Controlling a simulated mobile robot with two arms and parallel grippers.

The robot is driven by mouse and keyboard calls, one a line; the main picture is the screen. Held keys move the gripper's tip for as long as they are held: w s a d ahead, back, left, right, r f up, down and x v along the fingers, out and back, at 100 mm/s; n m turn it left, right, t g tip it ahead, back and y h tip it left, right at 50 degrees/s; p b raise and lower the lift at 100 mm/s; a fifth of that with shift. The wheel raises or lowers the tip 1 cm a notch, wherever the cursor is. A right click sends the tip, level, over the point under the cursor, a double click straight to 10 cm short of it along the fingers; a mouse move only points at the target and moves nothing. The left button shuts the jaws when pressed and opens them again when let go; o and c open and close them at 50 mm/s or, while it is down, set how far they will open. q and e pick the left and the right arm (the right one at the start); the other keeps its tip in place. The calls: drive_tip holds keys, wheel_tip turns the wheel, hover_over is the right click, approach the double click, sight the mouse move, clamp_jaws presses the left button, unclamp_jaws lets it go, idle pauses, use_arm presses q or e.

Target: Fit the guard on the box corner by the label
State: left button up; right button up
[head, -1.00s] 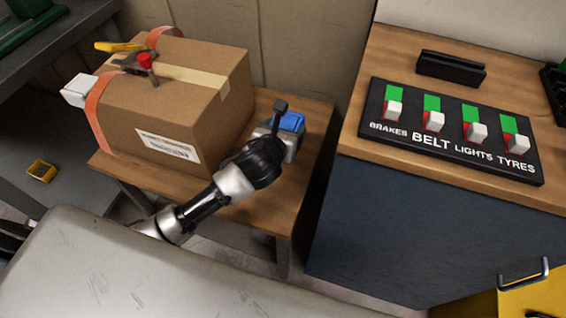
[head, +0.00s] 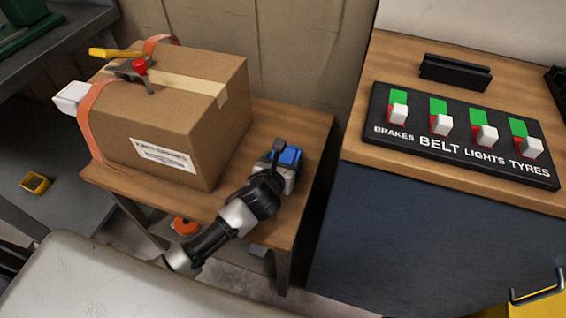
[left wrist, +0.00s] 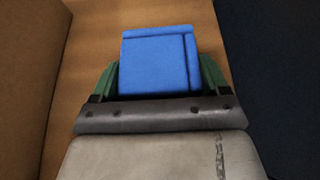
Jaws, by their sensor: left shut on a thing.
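A cardboard box (head: 212,130) with a white label (head: 163,155) on its front face stands on a wooden table (head: 291,128). An orange strap (head: 90,130) goes over its left part, and a white guard (head: 71,96) sits at the box's upper left edge under the strap. My left gripper (head: 283,165) is to the right of the box. It is shut on a blue guard (head: 290,156), which also shows between the green fingers in the left wrist view (left wrist: 156,65). The guard is apart from the box. My right gripper is not in view.
A strap tensioner (head: 133,72) with a red knob and a yellow handle (head: 115,52) lie on the box top. A workbench with a switch panel (head: 460,140) stands at right. A yellow tray (head: 35,183) is at lower left. An orange round thing (head: 184,226) is below the table.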

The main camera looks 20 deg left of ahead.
use_arm(q)
drive_tip(key=shift+f, duration=0.1)
drive_tip(key=o, duration=0.9)
drive_tip(key=shift+c, duration=0.2)
